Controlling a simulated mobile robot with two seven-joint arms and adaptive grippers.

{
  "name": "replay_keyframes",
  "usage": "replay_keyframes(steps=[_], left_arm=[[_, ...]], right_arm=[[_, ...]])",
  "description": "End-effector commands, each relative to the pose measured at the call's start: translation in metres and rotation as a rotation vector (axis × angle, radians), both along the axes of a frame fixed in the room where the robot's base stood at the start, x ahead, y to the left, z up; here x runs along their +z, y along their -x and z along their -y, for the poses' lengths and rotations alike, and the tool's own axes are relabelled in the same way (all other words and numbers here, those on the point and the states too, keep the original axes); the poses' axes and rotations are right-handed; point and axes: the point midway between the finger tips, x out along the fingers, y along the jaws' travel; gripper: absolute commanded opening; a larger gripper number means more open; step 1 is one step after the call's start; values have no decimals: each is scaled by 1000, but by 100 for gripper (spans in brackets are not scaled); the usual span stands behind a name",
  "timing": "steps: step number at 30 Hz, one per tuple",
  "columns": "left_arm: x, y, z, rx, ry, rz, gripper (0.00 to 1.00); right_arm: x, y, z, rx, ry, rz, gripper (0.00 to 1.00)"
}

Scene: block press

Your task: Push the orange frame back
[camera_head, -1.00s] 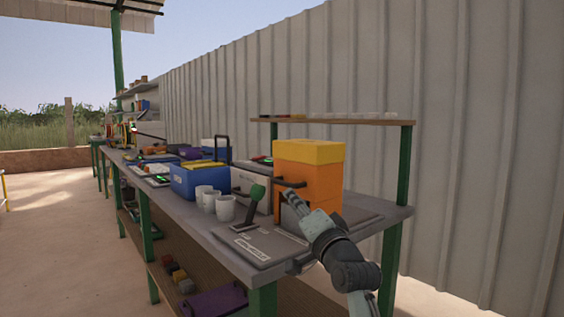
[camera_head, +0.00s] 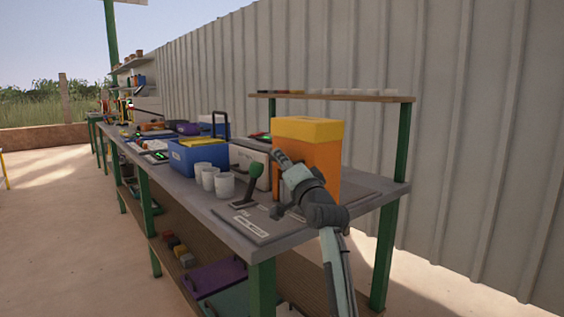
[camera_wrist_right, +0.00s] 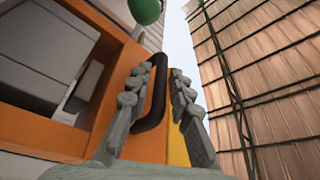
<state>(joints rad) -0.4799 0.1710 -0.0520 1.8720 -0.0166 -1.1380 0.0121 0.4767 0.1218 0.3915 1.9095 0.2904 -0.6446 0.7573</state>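The orange frame (camera_head: 315,165) stands upright on the near end of the bench, with a yellow top (camera_head: 308,130). My right gripper (camera_head: 277,157) is at its front-left face. In the right wrist view, the frame's orange face (camera_wrist_right: 115,90) fills much of the left and middle. The gripper hides the handle in the head view. My left gripper is not in view.
White cups (camera_head: 224,185), a blue box (camera_head: 196,155) and a pale box (camera_head: 247,160) stand farther left. A raised shelf (camera_head: 335,97) and a corrugated wall (camera_head: 470,140) are behind.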

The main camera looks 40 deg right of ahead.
Motion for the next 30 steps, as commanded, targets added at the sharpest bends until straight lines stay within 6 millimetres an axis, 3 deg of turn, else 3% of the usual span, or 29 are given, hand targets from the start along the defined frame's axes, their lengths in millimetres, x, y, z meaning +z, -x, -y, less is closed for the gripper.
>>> replay_keyframes(steps=[6, 20, 26, 30], left_arm=[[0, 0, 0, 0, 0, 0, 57], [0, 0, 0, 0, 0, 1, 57], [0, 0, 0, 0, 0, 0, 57], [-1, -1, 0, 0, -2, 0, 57]], right_arm=[[0, 0, 0, 0, 0, 0, 0], [-1, 0, 4, -1, 0, -1, 0], [-1, -2, 33, -4, 3, -4, 0], [-2, -5, 69, -5, 3, -4, 0]])
